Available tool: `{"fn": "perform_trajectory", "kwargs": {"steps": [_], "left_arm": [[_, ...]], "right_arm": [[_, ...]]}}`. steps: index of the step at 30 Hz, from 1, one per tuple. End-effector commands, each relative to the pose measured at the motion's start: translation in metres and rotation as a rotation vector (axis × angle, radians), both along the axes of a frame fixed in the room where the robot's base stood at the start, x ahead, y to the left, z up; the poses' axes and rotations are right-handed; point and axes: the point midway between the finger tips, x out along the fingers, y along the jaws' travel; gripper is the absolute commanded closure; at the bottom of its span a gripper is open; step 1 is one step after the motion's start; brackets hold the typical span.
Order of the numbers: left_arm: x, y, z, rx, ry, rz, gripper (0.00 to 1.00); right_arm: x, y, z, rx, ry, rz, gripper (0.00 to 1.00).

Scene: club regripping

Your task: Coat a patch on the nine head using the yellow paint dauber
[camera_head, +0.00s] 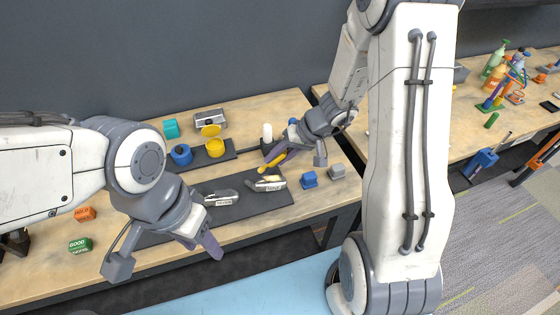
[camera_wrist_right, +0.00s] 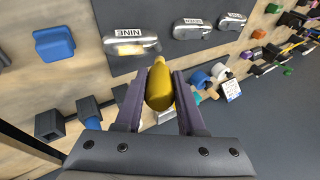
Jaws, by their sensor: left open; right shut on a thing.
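A silver club head with a label reading NINE (camera_wrist_right: 118,36) lies on the dark mat (camera_head: 262,203); it also shows in the head view (camera_head: 268,185). A tan-yellow band shows on its near side in the right wrist view. My right gripper (camera_head: 290,152) is shut on the yellow paint dauber (camera_wrist_right: 160,88), which also shows in the head view (camera_head: 272,163). The dauber's tip is close to the head's right end; I cannot tell whether they touch. My left gripper (camera_head: 165,258) is open and empty in front of the bench, left of the mat.
Other club heads (camera_head: 222,197) lie beside it on the mat. An open yellow paint pot (camera_head: 215,149) and a blue pot (camera_head: 181,154) stand behind. A blue block (camera_head: 309,179) and grey block (camera_head: 337,171) sit right of the mat, orange (camera_head: 86,213) and green (camera_head: 80,244) blocks at left.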

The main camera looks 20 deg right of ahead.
Motion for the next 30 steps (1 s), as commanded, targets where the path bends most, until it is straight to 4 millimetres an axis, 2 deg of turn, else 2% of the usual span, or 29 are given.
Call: {"fn": "perform_trajectory", "kwargs": {"steps": [3,14,30], "left_arm": [[0.0,0.0,0.01,0.001,0.001,0.0,0.5],[0.0,0.0,0.027,0.001,0.001,-0.003,0.5],[0.0,0.0,0.028,0.001,0.0,-0.004,0.5]], "right_arm": [[0.001,0.001,0.014,0.0,-0.003,0.003,1.0],[0.002,0.006,0.044,-0.001,-0.003,0.01,1.0],[0.002,0.007,0.046,-0.001,-0.001,0.011,1.0]]}}
